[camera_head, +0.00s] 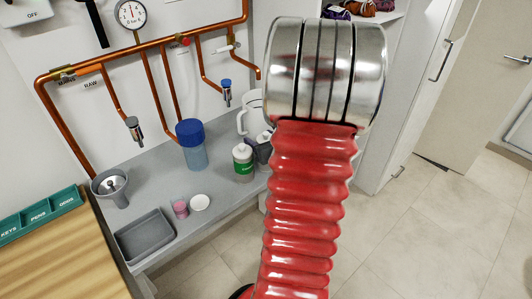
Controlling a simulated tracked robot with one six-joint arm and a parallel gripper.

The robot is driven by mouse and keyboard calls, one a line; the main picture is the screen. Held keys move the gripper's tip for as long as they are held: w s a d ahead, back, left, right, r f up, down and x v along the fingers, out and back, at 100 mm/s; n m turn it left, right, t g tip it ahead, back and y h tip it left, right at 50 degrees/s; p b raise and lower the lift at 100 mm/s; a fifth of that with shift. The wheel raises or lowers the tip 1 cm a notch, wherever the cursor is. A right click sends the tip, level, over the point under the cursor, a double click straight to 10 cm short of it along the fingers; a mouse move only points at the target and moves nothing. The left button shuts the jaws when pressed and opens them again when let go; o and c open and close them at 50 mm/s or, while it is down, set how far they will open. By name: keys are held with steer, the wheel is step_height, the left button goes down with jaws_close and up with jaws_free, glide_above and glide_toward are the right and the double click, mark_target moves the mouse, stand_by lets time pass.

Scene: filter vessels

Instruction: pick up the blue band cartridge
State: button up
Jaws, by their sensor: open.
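I cannot pick out a blue band cartridge in this view. A translucent bluish vessel with a dark blue lid (191,146) stands upright on the grey counter (150,190). A hanging tap-like fitting with a blue top (226,92) is on the wall pipes. My arm's red ribbed sleeve and its shiny metal ringed part fill the middle and right of the view and hide part of the counter's right end. No gripper fingers show.
On the counter are a grey funnel-like cup (112,188), a grey tray (145,236), a small pink container (180,209), a white bowl (200,202) and a green-labelled bottle (243,161). A teal organiser (40,214) lies on a wooden surface at left. Floor (430,235) at right is clear.

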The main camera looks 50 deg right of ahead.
steer(key=shift+c, duration=0.2)
steer(key=c, duration=0.8)
steer(key=shift+r, duration=0.1)
steer(key=shift+r, duration=4.95)
